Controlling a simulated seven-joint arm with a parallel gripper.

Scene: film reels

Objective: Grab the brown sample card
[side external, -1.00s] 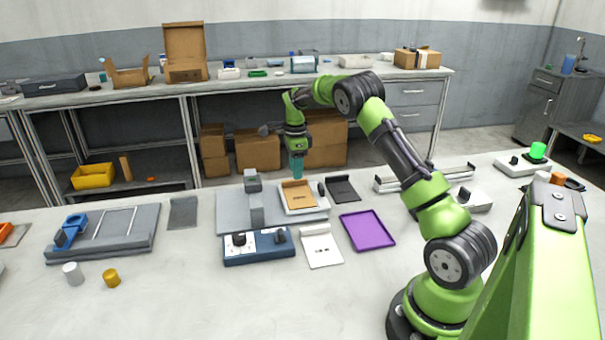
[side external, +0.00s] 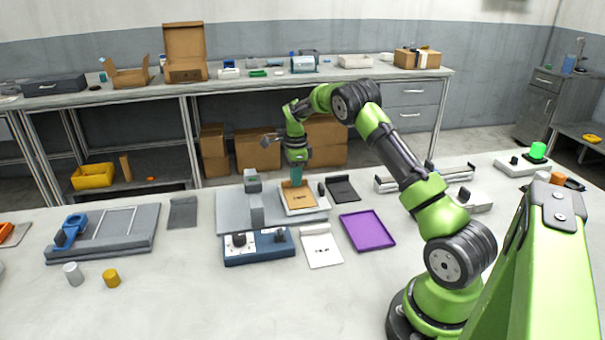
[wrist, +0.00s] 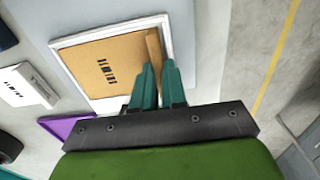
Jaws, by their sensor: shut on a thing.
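The brown sample card (side external: 297,200) lies in a shallow white tray (side external: 305,212) on a grey platform. In the wrist view the card (wrist: 105,70) shows a dark printed mark and a raised strip along one edge. My gripper (side external: 296,183) is at the card's far edge in the side view. In the wrist view its teal fingers (wrist: 157,70) are close together at the raised strip, shut on it. The exact contact between the fingertips is partly hidden. The card still appears to lie flat in the tray.
A grey block stands on the platform (side external: 230,215) left of the tray. A blue control box (side external: 258,247), a white card (side external: 321,248) and a purple tray (side external: 367,230) lie nearer the camera. A dark panel (side external: 342,188) lies right of the tray.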

